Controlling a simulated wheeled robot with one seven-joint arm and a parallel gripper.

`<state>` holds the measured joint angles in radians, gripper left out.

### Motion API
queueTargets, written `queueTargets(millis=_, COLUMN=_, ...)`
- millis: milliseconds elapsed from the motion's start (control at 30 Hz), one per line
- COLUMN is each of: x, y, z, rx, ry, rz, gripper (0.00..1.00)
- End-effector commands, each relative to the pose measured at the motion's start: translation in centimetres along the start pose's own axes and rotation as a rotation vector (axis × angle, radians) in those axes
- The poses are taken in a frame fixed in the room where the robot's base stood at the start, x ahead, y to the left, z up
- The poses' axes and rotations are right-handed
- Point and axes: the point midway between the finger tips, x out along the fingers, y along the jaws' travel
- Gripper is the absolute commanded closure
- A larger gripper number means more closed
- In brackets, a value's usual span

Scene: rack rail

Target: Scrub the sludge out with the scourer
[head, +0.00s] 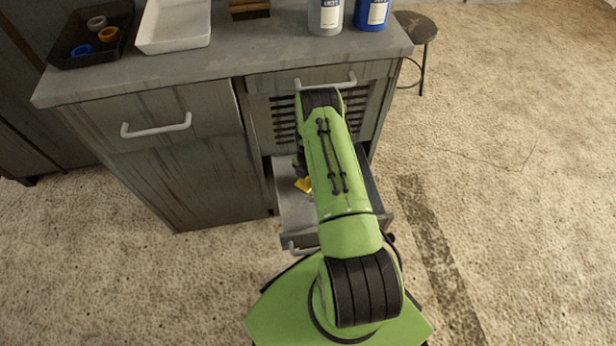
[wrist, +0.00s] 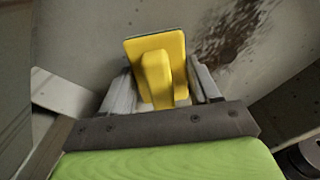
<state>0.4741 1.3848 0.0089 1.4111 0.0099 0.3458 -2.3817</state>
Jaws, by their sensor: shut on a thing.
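The yellow scourer (wrist: 155,72), a flat pad with a raised grip, is held between the fingers of my gripper (wrist: 163,90) in the wrist view. A dark brown patch of sludge (wrist: 228,45) lies on the grey drawer floor to the right of the scourer, apart from it in the picture. I cannot tell whether the pad touches the floor. In the head view the drawer (head: 292,205) is pulled open low in the cabinet. The scourer shows there as a small yellow bit (head: 303,184); my arm hides most of the gripper and the sludge.
Drawer walls close in around my gripper. On the counter (head: 240,52) stand a black tray (head: 75,57) with rings, a white tray (head: 175,40), a brush (head: 250,10), a grey bottle (head: 325,17) and a blue bottle (head: 372,14). A stool (head: 417,27) stands right of the cabinet.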

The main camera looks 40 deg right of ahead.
Motion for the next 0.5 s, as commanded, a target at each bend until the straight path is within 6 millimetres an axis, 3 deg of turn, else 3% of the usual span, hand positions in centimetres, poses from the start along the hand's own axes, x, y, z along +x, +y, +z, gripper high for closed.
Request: queueTargets(millis=500, x=0.72, y=0.05, z=-0.01, rx=-0.001, ry=0.000, rz=0.001, gripper=0.63)
